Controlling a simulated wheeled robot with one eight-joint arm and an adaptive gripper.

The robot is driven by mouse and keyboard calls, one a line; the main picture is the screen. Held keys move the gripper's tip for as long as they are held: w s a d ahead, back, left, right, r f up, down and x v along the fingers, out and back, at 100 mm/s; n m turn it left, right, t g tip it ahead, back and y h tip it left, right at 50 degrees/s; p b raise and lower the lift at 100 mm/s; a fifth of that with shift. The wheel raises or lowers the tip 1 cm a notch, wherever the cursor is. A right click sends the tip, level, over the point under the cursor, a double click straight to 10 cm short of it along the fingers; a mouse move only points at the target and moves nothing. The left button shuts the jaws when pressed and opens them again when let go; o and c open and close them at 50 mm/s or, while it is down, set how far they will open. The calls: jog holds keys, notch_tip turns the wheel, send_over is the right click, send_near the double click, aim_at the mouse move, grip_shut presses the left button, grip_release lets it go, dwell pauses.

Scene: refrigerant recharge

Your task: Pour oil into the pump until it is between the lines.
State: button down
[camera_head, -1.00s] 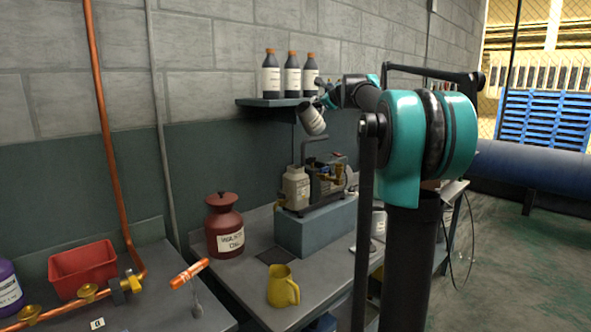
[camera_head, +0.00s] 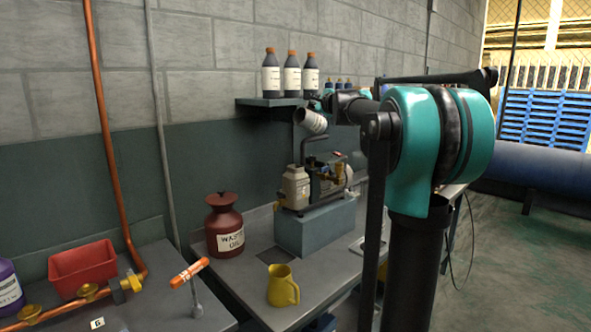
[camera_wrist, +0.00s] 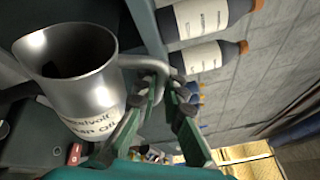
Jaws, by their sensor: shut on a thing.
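My gripper (camera_wrist: 163,84) is shut on the handle of a metal jug (camera_wrist: 75,65) with an oil label. The wrist view shows its wide open mouth; the inside looks dark and no oil level can be made out. In the head view the jug (camera_head: 310,121) is tilted above the pump, clear of it, just under the wall shelf. The pump (camera_head: 325,181) has a pale tank (camera_head: 295,187) and sits on a blue-grey block (camera_head: 316,230) on the bench. Its level lines and oil level are too small to tell. No stream of oil is visible.
Dark bottles (camera_head: 292,76) stand on the wall shelf (camera_head: 268,102) close to the jug. A red waste oil can (camera_head: 224,226), a yellow jug (camera_head: 283,287) and a red bin (camera_head: 82,267) stand on the benches. A bent pipe (camera_head: 304,150) rises behind the pump.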

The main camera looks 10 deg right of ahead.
jog(key=shift+s+a+f+n+t, duration=0.15)
jog(key=shift+s+a+n+t, duration=0.3)
jog(key=shift+n, duration=0.35)
jog(key=shift+w+d, duration=0.3)
jog(key=shift+w, duration=0.05)
dwell(0.4)
jog(key=shift+w+d, duration=0.1)
jog(key=shift+d, duration=0.05)
jog(key=shift+w+d+y, duration=0.15)
jog(key=shift+y, duration=0.15)
dwell(0.3)
jog(key=shift+s+a+f+n+t, duration=0.15)
jog(key=shift+s+a+n+t, duration=0.15)
jog(key=shift+a+n, duration=0.3)
dwell(2.2)
jog(key=shift+w+d+r+m+g, duration=0.15)
jog(key=shift+w+d+m+g, duration=0.15)
jog(key=shift+d+m, duration=0.2)
jog(key=shift+w+d+r+m+g, duration=0.1)
jog(key=shift+w+d+m+g, duration=0.2)
jog(key=shift+d+m, duration=0.2)
jog(key=shift+d, duration=0.1)
jog(key=shift+w+d+m, duration=0.1)
jog(key=shift+w+m, duration=0.05)
jog(key=shift+m, duration=0.25)
jog(key=shift+w+d+m+g+h, duration=0.25)
jog(key=shift+d+m+g+h, duration=0.15)
jog(key=shift+m+g, duration=0.45)
